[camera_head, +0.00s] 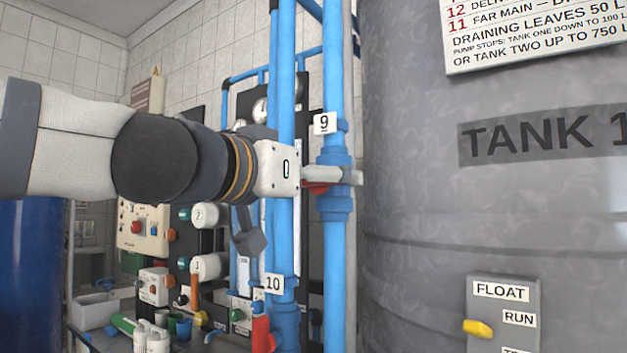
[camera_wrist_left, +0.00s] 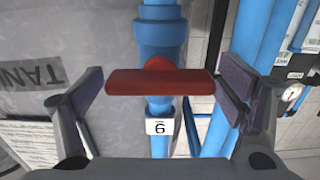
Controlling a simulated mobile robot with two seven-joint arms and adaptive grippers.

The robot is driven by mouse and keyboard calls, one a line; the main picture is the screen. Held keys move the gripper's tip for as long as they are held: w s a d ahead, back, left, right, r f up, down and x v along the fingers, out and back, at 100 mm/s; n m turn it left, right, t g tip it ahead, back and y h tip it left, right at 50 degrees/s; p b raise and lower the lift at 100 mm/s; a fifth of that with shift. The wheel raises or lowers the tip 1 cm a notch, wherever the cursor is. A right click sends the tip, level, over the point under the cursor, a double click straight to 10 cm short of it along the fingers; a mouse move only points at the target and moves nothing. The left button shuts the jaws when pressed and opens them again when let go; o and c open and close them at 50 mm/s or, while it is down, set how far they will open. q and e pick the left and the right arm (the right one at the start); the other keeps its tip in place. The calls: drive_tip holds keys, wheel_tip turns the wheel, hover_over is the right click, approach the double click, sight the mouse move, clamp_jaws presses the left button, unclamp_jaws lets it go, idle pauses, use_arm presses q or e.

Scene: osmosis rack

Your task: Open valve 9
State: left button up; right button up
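Valve 9 has a red bar handle (camera_head: 316,187) on a blue vertical pipe, just below the white "9" tag (camera_head: 324,123). In the left wrist view the red handle (camera_wrist_left: 160,82) lies crosswise to the pipe, and the tag (camera_wrist_left: 160,127) appears upside down. My left gripper (camera_head: 345,176) is at the valve and hides part of the handle in the head view. In the wrist view its two fingers stand wide apart, one beyond each end of the handle, open. Whether a finger touches the handle is unclear. My right gripper is not in view.
The grey tank (camera_head: 420,220) stands close to the right of the valve. A second blue pipe (camera_head: 284,200) runs left of it, with the "10" tag (camera_head: 273,284) and a red handle (camera_head: 263,335) low down. A float switch box (camera_head: 503,310) is on the right.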

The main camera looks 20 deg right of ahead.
use_arm(q)
drive_tip(key=c, duration=0.8)
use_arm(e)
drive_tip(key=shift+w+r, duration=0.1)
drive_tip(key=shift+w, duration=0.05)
use_arm(q)
drive_tip(key=n+p, duration=0.1)
drive_tip(key=n, duration=0.1)
drive_tip(key=n+p, duration=0.1)
drive_tip(key=n, duration=0.2)
drive_tip(key=shift+s+r, duration=0.1)
drive_tip(key=shift+r, duration=0.1)
drive_tip(key=n+p, duration=0.1)
drive_tip(key=n, duration=0.4)
drive_tip(key=shift+f+p, duration=0.1)
drive_tip(key=shift+p, duration=0.25)
drive_tip(key=n, duration=0.4)
drive_tip(key=shift+f, duration=0.15)
drive_tip(key=shift+f+n+p, duration=0.1)
drive_tip(key=shift+n+p, duration=0.2)
drive_tip(key=shift+n, duration=1.6)
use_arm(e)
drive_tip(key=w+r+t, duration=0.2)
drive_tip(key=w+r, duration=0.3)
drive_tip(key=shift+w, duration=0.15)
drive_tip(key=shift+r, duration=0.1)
